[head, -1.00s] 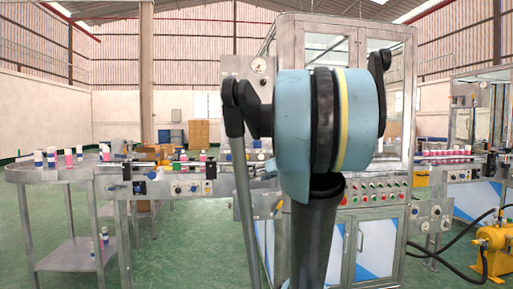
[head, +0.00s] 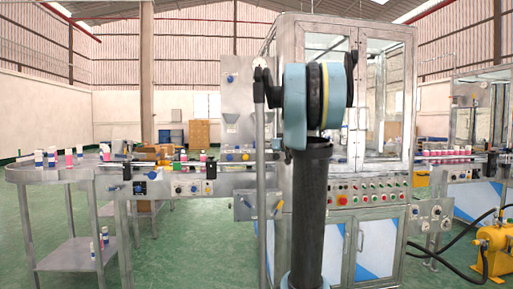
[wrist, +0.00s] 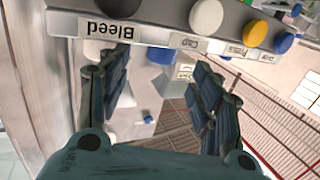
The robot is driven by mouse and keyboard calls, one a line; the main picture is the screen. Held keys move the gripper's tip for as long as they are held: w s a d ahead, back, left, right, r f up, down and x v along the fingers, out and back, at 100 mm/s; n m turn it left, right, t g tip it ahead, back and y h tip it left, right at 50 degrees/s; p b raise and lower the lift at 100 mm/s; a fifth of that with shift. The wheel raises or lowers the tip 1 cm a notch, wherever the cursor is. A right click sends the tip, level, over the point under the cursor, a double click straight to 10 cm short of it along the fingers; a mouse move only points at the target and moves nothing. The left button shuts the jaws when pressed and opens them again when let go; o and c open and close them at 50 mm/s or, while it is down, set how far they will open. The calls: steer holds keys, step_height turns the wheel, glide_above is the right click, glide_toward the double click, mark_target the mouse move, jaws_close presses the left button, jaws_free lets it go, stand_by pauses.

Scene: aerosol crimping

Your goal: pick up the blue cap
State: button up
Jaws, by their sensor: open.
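In the wrist view my gripper (wrist: 160,92) is open, its two dark blue fingers apart with nothing held between them. Beyond and between the fingers is a small rounded blue piece (wrist: 160,57) above a grey funnel-like part (wrist: 172,84). A smaller blue-ended piece (wrist: 148,120) shows lower in the gap. I cannot tell whether either is the blue cap. In the head view my gripper is hidden behind my arm. Small blue parts (head: 232,155) sit on the machine front, left of my arm.
A conveyor (head: 200,186) with bottles runs left to a round table (head: 50,174). A glazed cabinet (head: 388,100) stands behind my arm.

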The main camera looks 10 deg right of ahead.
steer(key=shift+x, duration=4.7)
steer(key=c, duration=0.8)
